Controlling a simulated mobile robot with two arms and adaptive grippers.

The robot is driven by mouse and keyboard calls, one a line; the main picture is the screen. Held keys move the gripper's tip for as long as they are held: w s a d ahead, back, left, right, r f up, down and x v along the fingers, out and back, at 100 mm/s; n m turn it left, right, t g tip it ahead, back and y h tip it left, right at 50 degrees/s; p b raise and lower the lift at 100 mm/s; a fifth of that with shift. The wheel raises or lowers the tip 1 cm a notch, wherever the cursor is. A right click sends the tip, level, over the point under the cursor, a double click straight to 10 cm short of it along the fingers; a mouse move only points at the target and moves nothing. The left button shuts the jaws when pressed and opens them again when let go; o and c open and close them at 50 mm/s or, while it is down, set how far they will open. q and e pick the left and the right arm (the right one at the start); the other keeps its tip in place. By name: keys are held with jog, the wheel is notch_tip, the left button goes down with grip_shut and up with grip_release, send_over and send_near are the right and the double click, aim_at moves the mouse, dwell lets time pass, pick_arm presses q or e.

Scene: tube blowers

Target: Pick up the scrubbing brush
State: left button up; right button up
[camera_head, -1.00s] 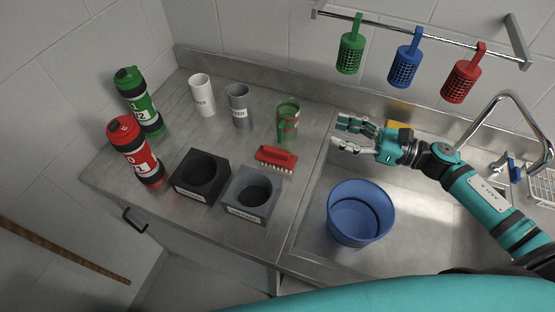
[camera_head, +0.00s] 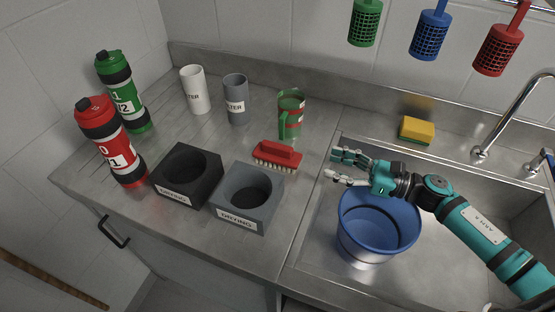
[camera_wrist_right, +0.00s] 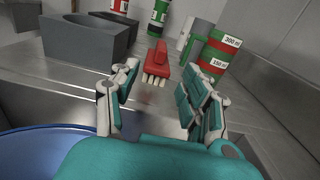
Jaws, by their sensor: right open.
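The scrubbing brush (camera_head: 278,155) has a red body and pale bristles. It lies bristles down on the steel counter, left of the sink. My right gripper (camera_head: 332,165) is open and empty, to the right of the brush and apart from it, over the left side of the sink. In the right wrist view the brush (camera_wrist_right: 158,62) shows ahead, between the spread fingers of the gripper (camera_wrist_right: 157,90). My left gripper is in neither view.
A green cup (camera_head: 291,112) stands just behind the brush. A grey drying block (camera_head: 246,196) and a black one (camera_head: 188,176) sit to its front left. A blue bucket (camera_head: 377,226) is in the sink below my right arm. A yellow sponge (camera_head: 417,130) lies behind the sink.

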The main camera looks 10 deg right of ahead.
jog(key=p, duration=0.3)
send_near(275, 144)
jog(key=x, duration=0.4)
jog(key=shift+a+f, duration=0.1)
jog(key=shift+a, duration=0.35)
jog(key=p+x, duration=0.3)
jog(key=x, duration=0.2)
jog(key=shift+w+d, duration=0.15)
jog(key=shift+w+a+f, duration=0.15)
jog(key=shift+a, duration=0.05)
jog(key=shift+d, duration=0.1)
jog(key=shift+c, duration=0.4)
grip_shut()
